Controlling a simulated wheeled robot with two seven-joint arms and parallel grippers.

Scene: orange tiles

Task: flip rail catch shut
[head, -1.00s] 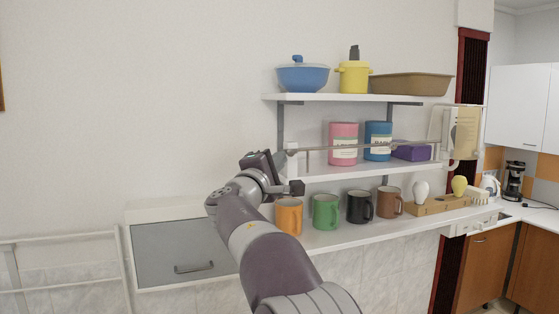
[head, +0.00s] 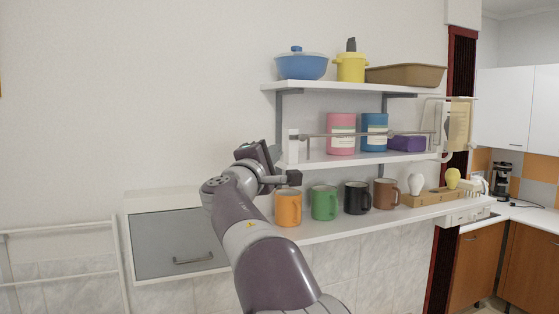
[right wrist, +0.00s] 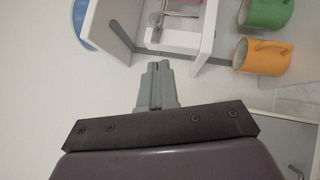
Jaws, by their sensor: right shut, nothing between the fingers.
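The rail (head: 370,134) is a thin grey bar along the front of the middle shelf. A white upright end piece (head: 293,146) stands at its left end. In the right wrist view a white bracket (right wrist: 205,38) of this end lies just beyond my fingers, and part of the rail (right wrist: 182,14) shows behind it. I cannot make out the catch clearly or tell its position. My right gripper (head: 277,158) is at the rail's left end; its grey fingers (right wrist: 158,72) are shut and empty, close to the bracket. Contact cannot be told. My left gripper is out of view.
Pink (head: 341,134) and blue (head: 374,133) canisters and a purple box (head: 407,143) stand behind the rail. Orange (head: 288,208), green (head: 324,203) and other mugs stand on the shelf below. A grey-fronted cabinet (head: 175,240) is at lower left. The wall at left is clear.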

